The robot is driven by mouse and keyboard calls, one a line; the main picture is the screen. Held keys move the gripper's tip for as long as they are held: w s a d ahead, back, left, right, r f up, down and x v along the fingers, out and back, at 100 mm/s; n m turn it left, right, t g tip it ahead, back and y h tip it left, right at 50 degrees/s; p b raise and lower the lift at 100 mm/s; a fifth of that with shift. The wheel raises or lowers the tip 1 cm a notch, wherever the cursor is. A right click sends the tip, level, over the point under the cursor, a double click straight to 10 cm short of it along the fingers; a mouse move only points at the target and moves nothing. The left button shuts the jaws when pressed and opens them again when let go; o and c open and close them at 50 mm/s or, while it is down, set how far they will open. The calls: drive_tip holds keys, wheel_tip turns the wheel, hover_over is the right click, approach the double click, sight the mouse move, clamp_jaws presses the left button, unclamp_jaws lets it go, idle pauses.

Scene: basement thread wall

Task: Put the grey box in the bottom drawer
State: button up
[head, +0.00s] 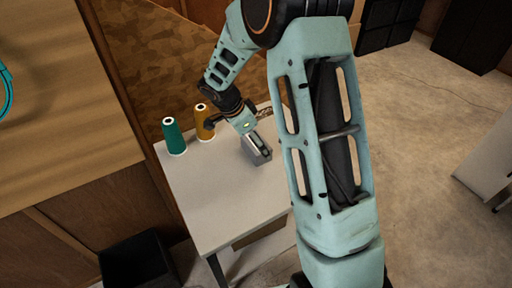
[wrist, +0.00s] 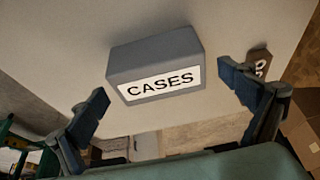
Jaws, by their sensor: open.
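The grey box (wrist: 155,65) carries a white label reading CASES and rests on the pale tabletop (wrist: 215,22). It also shows in the head view (head: 257,152), close to the tabletop's right edge. My gripper (wrist: 167,103) is open. In the wrist view its two dark blue fingers spread wide, one on each side below the box, with nothing between them. In the head view my gripper is right by the box; my arm hides part of this area. Under the table a brown wooden front (head: 262,232) shows in part; I cannot tell whether it is a drawer.
A green thread cone (head: 174,137) and a golden-brown one (head: 204,123) stand at the back left of the tabletop. A small brown object (wrist: 259,64) lies right of the box. A black bin (head: 138,262) stands on the floor. The tabletop's front is clear.

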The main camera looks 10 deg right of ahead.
drive_tip(key=shift+d+f, duration=0.1)
drive_tip(key=shift+f, duration=0.15)
drive_tip(key=c, duration=1.4)
drive_tip(key=shift+r, duration=0.15)
